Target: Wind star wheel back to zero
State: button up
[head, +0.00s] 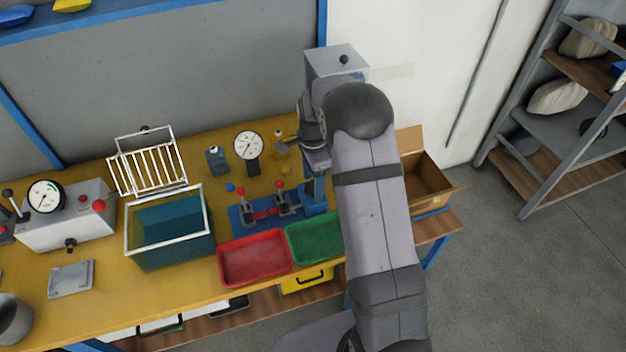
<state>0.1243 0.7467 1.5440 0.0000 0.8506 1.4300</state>
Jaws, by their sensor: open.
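I cannot make out the star wheel; my arm covers much of the press. My gripper (308,131) is at the press, below the grey head and in front of the column. It is open, but its fingertips are small and mostly hidden. I cannot tell whether it touches anything.
A round dial gauge (248,145) stands left of the press. A red tray (254,258) and green tray (312,240) lie in front. A teal tank (170,232), a wire rack (148,168) and a grey gauge box (70,222) stand left. A cardboard box (429,181) is at right.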

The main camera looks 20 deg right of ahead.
jog(key=shift+c, duration=0.5)
jog(key=c, duration=1)
jog(key=shift+o, duration=0.2)
jog(key=shift+n, duration=0.3)
jog(key=n, duration=0.3)
jog(key=shift+n, duration=0.3)
jog(key=n, duration=0.3)
jog(key=shift+n, duration=0.3)
jog(key=n, duration=0.4)
jog(key=shift+n, duration=1.9)
